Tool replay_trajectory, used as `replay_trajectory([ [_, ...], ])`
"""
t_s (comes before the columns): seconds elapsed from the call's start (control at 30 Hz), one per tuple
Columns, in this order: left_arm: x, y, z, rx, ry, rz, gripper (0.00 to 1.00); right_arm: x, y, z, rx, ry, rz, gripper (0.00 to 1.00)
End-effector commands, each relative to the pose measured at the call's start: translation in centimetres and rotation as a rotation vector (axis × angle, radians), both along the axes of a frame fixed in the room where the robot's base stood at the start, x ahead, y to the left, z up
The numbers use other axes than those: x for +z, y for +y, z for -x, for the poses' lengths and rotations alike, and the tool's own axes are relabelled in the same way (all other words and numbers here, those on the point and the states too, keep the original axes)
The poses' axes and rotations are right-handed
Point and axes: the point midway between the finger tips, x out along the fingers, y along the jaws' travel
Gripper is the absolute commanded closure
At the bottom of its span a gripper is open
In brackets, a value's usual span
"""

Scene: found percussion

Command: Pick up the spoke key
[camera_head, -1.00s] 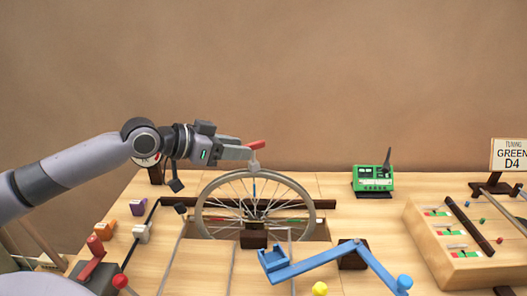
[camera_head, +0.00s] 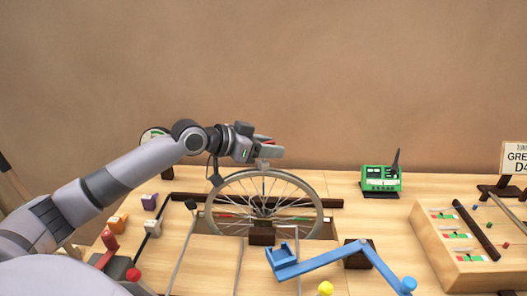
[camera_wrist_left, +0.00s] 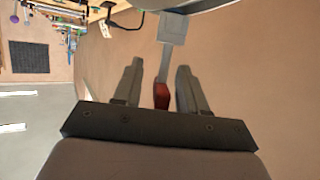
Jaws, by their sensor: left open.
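What looks like the spoke key, a red handle (camera_head: 265,139) with a grey stem and grey end (camera_head: 262,163), stands at the top of the spoked wheel's rim (camera_head: 215,210). My left gripper (camera_head: 275,149) is at the handle, and its fingers hide part of it. In the left wrist view, the red handle (camera_wrist_left: 161,95) lies between the two open fingers (camera_wrist_left: 160,68), apart from both. The grey stem and square end (camera_wrist_left: 172,28) extend past the fingertips. My right gripper is not in view.
A green device (camera_head: 381,178) stands right of the wheel. A blue lever arm (camera_head: 325,262) lies in front of it. A wooden box (camera_head: 440,245) with small coloured parts and a tuning sign (camera_head: 514,158) are at the right. Small orange and purple blocks sit at the left.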

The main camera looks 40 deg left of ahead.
Motion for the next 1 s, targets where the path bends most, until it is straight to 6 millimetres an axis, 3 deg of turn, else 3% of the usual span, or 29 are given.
replay_trajectory([
  [0.33, -0.3, -0.2, -0.5, 0.000, 0.001, -0.001, 0.58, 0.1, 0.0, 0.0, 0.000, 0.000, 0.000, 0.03],
  [0.47, -0.3, -0.2, -0.5, 0.000, 0.001, -0.001, 1.00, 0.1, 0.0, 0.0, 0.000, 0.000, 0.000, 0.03],
  [0.83, -0.1, -0.2, -0.5, 0.001, -0.001, -0.001, 1.00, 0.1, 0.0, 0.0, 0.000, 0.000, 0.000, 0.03],
  [1.0, 1.1, -0.2, -0.5, 0.000, -0.003, -0.001, 1.00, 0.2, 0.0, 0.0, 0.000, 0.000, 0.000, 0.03],
])
